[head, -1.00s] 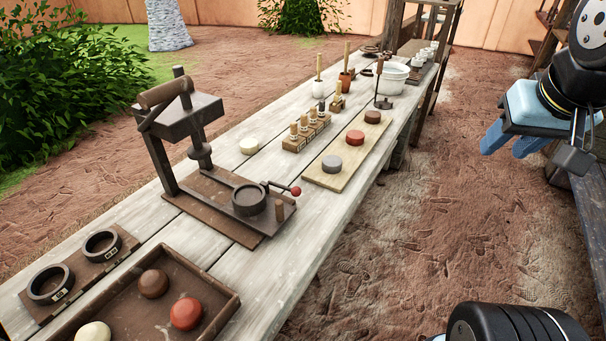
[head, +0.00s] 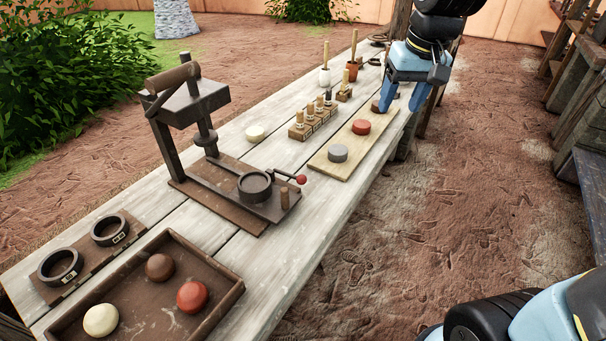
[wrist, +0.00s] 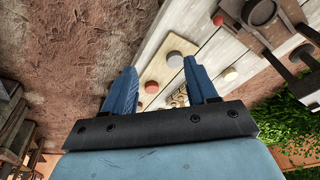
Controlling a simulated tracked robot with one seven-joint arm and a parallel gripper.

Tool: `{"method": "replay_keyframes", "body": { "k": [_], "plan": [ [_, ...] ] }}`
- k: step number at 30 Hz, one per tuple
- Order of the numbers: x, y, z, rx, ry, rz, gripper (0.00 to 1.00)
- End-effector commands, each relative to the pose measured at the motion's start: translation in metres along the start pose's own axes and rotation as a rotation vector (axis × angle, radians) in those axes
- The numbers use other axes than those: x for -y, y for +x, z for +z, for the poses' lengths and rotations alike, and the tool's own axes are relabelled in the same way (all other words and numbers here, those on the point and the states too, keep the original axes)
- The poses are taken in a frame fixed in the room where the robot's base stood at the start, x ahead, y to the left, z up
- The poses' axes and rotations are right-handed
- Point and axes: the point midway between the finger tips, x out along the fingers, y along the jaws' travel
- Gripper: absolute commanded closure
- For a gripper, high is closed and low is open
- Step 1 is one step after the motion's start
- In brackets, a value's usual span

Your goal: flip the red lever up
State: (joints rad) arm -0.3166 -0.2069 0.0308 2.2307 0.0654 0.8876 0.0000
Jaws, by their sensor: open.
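The red lever is a short dark rod with a red ball tip (head: 301,179). It sticks out to the right from the round mold (head: 255,186) on the base of the dark press (head: 190,105), lying low. The red tip also shows at the top of the wrist view (wrist: 217,20). My gripper (head: 402,104) is open and empty, pointing down over the far right part of the bench, near the end of the light board. It is well apart from the lever, farther along the bench. In the wrist view the two blue fingers (wrist: 163,88) stand spread.
A light board (head: 336,165) with several coloured discs lies between my gripper and the press. Wooden stamps (head: 314,120) stand behind it. A dark tray (head: 215,300) with three balls is in front. Open ground lies right of the bench (head: 270,295).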

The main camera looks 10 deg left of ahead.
Motion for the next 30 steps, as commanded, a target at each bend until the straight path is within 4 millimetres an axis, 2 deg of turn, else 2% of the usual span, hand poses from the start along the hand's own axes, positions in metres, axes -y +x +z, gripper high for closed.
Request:
{"method": "replay_keyframes", "body": {
  "k": [3, 9, 16, 21, 26, 30],
  "plan": [
    [0.029, 0.028, -0.024, 0.055, -0.053, -0.022, 0.43],
    [0.080, 0.077, -0.053, 0.137, -0.135, -0.051, 0.43],
    [0.134, 0.129, -0.069, 0.214, -0.210, -0.074, 0.43],
    [0.154, 0.149, -0.072, 0.242, -0.237, -0.081, 0.43],
    [0.160, 0.159, -0.071, 0.250, -0.244, -0.082, 0.43],
    [0.161, 0.174, -0.067, 0.251, -0.244, -0.082, 0.43]
  ]
}}
